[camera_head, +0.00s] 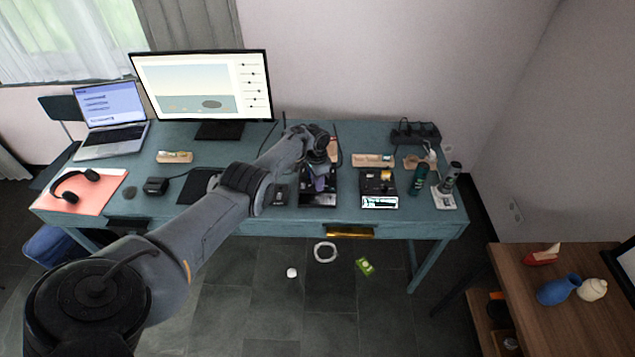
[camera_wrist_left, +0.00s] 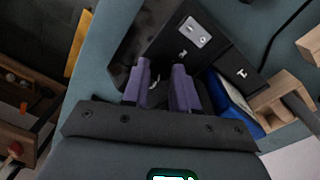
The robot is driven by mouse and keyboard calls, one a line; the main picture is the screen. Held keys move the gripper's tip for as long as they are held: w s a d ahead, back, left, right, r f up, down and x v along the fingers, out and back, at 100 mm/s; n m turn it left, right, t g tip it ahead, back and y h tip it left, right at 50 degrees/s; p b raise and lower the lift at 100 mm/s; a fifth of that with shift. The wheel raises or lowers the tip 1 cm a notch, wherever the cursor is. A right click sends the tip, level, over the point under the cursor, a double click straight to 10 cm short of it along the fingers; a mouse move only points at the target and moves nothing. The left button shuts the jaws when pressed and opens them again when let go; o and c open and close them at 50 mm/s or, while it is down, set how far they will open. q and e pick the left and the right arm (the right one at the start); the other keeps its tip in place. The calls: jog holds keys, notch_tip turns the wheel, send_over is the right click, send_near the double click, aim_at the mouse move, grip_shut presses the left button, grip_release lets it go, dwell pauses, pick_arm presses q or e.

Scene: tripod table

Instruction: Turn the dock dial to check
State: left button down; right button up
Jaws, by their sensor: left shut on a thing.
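The black dock (camera_head: 318,199) stands near the front edge of the teal desk, right of its middle. It also shows in the left wrist view as a dark panel with a silver plate (camera_wrist_left: 195,32) and small white marks. My left gripper (camera_head: 321,183) reaches down onto the dock. In the left wrist view its two purple fingers (camera_wrist_left: 160,68) are a little apart over the dock's dark face, closed around the dial spot. The dial itself is mostly hidden by the fingers, so its pointer cannot be read. My right gripper is not in view.
A second black device with a lit screen (camera_head: 380,202) stands just right of the dock. A green bottle (camera_head: 418,179) is further right. A monitor (camera_head: 203,88) and laptop (camera_head: 111,115) stand behind at left. A wooden block (camera_head: 373,160) lies behind. A yellow handle (camera_head: 350,232) hangs below the edge.

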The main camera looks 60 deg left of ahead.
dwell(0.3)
pick_arm(q)
jog(key=c, duration=1.2)
grip_release()
jog(key=shift+o, duration=0.2)
jog(key=shift+r+p, duration=0.45)
jog(key=shift+r, duration=0.15)
notch_tip(320, 180, up, 10)
jog(key=p, duration=0.5)
jog(key=shift+a+f, duration=0.25)
jog(key=shift+a, duration=0.05)
